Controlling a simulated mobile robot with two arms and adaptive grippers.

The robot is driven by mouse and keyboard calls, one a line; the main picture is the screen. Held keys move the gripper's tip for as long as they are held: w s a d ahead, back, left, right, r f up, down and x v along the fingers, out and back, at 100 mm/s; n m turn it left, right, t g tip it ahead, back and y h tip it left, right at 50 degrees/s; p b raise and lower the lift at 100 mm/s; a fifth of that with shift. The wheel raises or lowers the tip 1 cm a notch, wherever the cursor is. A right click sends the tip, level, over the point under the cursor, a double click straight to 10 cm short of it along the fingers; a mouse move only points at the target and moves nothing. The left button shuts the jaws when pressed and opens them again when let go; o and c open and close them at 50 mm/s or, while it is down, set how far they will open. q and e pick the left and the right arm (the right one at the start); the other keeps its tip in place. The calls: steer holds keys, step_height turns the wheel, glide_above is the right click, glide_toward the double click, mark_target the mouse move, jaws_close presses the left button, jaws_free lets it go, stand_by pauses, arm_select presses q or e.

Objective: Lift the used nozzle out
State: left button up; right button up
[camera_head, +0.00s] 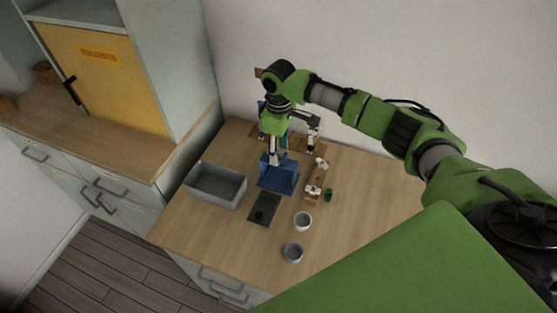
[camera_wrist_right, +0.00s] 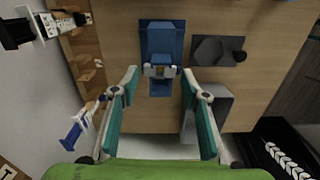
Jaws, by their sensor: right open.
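A blue stand (camera_head: 278,178) stands on the wooden table. In the right wrist view the blue stand (camera_wrist_right: 162,38) lies straight ahead, with a small pale metallic fitting (camera_wrist_right: 160,71) on its near part. I cannot tell for sure which part is the used nozzle; the fitting is small and dim. My right gripper (camera_head: 293,148) hangs over the stand. In the wrist view the right gripper (camera_wrist_right: 160,80) is open, with its fingers spread on either side of the fitting and nothing between them. My left gripper is not in view.
A grey bin (camera_head: 216,185) stands left of the stand. A wooden rack (camera_head: 316,182) with white pieces is on the right. The table's right side is clear.

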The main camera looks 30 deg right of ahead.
steer(key=shift+f+b, duration=0.8)
steer(key=shift+f, duration=1.3)
steer(key=c, duration=0.6)
steer(key=shift+c, duration=0.3)
steer(key=shift+r, duration=0.1)
steer(key=shift+r+p, duration=4.15)
steer(key=shift+p, duration=0.3)
